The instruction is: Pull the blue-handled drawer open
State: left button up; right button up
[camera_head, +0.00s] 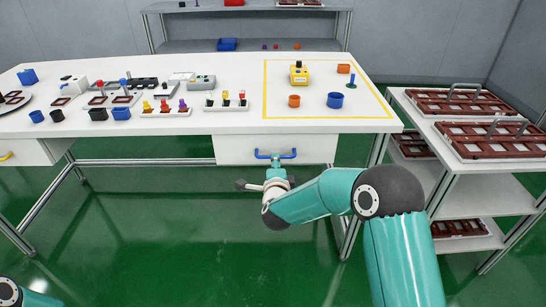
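The white drawer (235,150) with the blue handle (263,156) is under the front edge of the white table. Its front looks about flush with the table, with no open gap visible. My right gripper (276,163) is at the middle of the blue handle, touching it or just in front of it. Its fingers are small and partly hidden by the wrist, so I cannot tell whether they close on the handle. My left gripper is out of view; only a bit of my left arm shows at the bottom left.
A yellow-handled drawer (28,152) is at the far left. The tabletop (190,68) carries small devices, coloured pegs and cups. A yellow-outlined area (330,100) holds a yellow block. A rack (480,190) with brown trays stands right. The green floor before the drawer is clear.

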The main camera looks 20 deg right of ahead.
jog(key=x, duration=0.5)
jog(key=shift+w+d+f, duration=0.1)
jog(key=shift+w+d, duration=0.05)
jog(key=shift+w, duration=0.15)
grip_shut()
